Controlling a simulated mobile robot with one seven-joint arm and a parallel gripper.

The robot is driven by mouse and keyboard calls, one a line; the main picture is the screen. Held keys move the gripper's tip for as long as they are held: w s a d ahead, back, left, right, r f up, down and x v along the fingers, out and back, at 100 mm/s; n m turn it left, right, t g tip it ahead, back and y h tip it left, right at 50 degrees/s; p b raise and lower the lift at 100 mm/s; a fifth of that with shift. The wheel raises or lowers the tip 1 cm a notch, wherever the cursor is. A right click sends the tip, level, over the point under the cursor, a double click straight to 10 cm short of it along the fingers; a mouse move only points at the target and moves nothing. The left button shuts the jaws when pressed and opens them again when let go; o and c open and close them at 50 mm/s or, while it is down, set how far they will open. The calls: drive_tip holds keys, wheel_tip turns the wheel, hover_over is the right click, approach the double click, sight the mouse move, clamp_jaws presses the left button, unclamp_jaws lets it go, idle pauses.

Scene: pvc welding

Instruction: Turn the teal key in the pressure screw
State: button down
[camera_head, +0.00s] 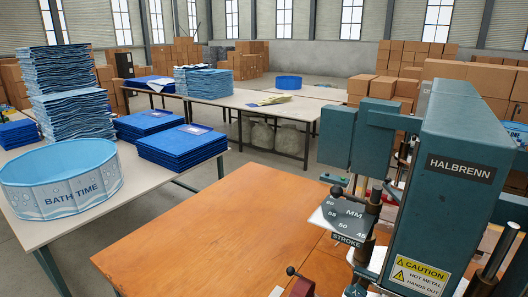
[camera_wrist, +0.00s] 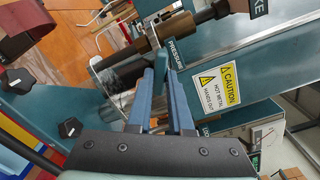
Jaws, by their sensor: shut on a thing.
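The teal key (camera_wrist: 176,52), marked PRESSURE, shows in the wrist view at the tips of my gripper (camera_wrist: 168,72). My gripper's two blue fingers close in on it and hold it. The key stands beside a dark screw with a brass-coloured collar (camera_wrist: 146,43), which looks like the pressure screw. How the key seats in the screw is hidden by the fingers. In the head view I cannot make out the key or my gripper. The teal machine marked HALBRENN (camera_head: 461,168) stands at the right there.
A caution label (camera_wrist: 221,85) is on the machine's teal side, right of my fingers. Black knobs (camera_wrist: 70,128) are at the left. The orange-brown bench top (camera_head: 200,220) is largely clear. A blue bath tub (camera_head: 62,180) and blue stacks stand on the table at the left.

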drive_tip(key=shift+w+d+r+m+b, duration=0.15)
drive_tip(key=shift+m+b, duration=0.2)
drive_tip(key=shift+m, duration=0.6)
drive_tip(key=shift+s+a+r+m+b, duration=0.15)
drive_tip(key=shift+m+b, duration=0.15)
drive_tip(key=shift+m, duration=0.7)
drive_tip(key=shift+w+d+r+m+b, duration=0.15)
drive_tip(key=shift+m+b, duration=0.2)
drive_tip(key=shift+m, duration=0.6)
drive_tip(key=shift+m+b, duration=1.3)
drive_tip(key=shift+m, duration=1.7)
drive_tip(key=c, duration=1.2)
unclamp_jaws()
drive_tip(key=o, duration=0.5)
drive_tip(key=shift+f, duration=0.25)
drive_tip(key=shift+c, duration=0.2)
